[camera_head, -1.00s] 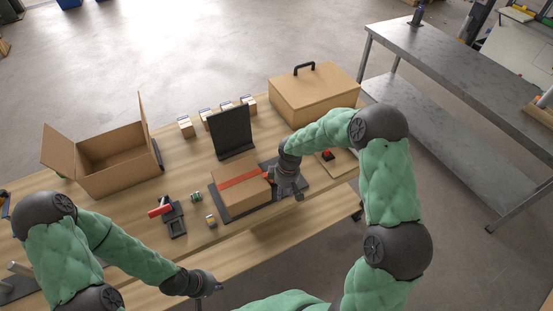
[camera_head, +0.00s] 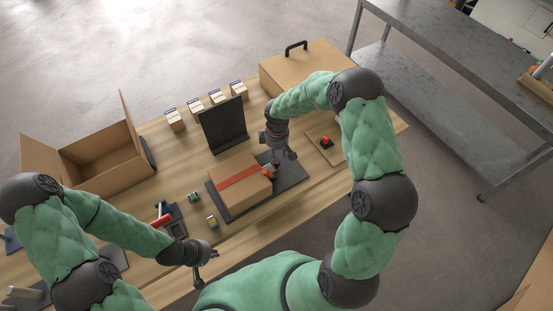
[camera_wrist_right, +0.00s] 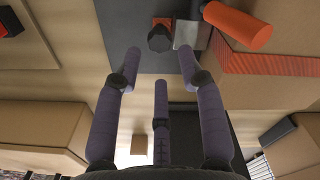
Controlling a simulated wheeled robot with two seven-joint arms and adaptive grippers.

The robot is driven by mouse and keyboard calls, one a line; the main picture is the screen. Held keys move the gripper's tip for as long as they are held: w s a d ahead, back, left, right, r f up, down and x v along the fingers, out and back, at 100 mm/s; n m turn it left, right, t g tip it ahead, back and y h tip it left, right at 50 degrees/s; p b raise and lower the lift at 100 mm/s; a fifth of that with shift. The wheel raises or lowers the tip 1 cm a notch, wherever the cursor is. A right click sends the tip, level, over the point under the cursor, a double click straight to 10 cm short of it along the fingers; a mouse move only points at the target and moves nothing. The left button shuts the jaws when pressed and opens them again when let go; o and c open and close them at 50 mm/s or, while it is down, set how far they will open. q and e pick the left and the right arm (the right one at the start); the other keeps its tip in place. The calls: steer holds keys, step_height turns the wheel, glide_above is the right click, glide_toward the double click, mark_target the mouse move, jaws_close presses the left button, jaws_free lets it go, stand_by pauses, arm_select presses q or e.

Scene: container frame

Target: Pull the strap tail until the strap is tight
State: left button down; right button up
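A closed cardboard box (camera_head: 240,191) lies on a dark plate (camera_head: 285,182), with a red-orange strap (camera_head: 238,177) across its top. At the box's right end, a short orange piece (camera_head: 266,171) shows beside my right gripper (camera_head: 282,160). In the right wrist view, that end shows an orange cylinder (camera_wrist_right: 237,27), probably the strap tail's end, and a dark knob with a grey metal block (camera_wrist_right: 186,34). My right gripper (camera_wrist_right: 160,68) has its fingers spread and empty above the plate. My left gripper (camera_head: 208,254) hovers near the table's front edge, its fingers unclear.
An open carton (camera_head: 100,157) stands left, a black upright stand (camera_head: 222,127) behind the box. Several small boxes line the back. A handled case (camera_head: 310,67) and a red button on a board (camera_head: 325,142) are at right. A red-handled tool (camera_head: 165,218) lies left.

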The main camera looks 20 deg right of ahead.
mark_target(277, 161)
step_height(277, 161, down, 6)
steer(key=shift+w, duration=0.1)
stand_by(0.4)
jaws_close()
